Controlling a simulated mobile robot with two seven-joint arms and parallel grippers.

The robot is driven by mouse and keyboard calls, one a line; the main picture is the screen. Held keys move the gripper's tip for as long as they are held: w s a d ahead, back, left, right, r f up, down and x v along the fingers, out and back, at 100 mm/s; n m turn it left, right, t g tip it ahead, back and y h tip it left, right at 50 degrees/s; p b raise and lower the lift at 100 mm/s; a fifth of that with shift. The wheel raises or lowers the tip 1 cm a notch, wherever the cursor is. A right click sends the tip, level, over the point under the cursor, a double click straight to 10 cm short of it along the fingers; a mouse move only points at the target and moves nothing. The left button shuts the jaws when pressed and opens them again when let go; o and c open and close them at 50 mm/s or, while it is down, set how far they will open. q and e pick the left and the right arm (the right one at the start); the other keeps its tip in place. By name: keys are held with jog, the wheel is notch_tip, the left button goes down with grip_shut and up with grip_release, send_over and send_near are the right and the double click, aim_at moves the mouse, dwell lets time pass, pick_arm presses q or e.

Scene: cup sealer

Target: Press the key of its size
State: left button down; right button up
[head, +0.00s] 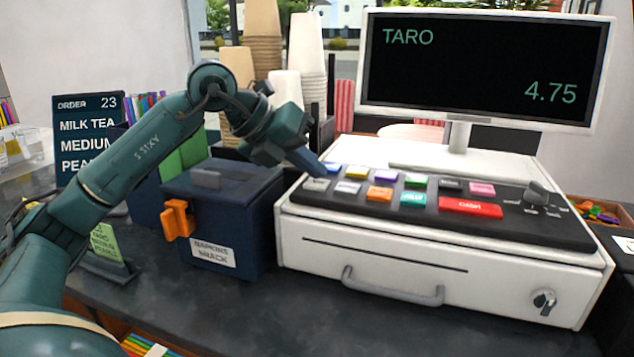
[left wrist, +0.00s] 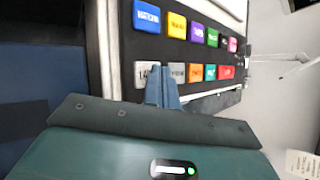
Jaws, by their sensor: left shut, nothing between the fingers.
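A dark key panel (head: 537,223) sits on the white register. Its back row has blue (head: 333,169), yellow (head: 356,172), purple, green, dark and pink keys. Its front row has two grey keys (head: 347,187), then orange (head: 379,193), teal and a wide red key (head: 469,207). My left gripper (head: 313,170) is shut and empty over the panel's left end. In the left wrist view its fingertips (left wrist: 162,75) overlap the gap between the two grey keys; contact cannot be told. The order sign (head: 88,126) reads 23, MILK TEA, MEDIUM, PEA, partly hidden by my arm.
The monitor (head: 486,70) shows TARO and 4.75. A dark blue box (head: 232,220) with an orange handle stands left of the register. Stacked cups (head: 307,50) stand behind. The drawer handle (head: 392,290) juts out in front. Dark counter in front of the register is clear.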

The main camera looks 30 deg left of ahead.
aim_at(310, 183)
pick_arm(q)
jog(key=shift+f+b, duration=0.3)
jog(key=shift+f, duration=0.15)
dwell(0.6)
jog(key=shift+r+p, duration=0.85)
notch_tip(310, 183, up, 5)
jog(key=p, duration=0.4)
jog(key=shift+r+p, duration=0.1)
jog(key=shift+p, duration=0.3)
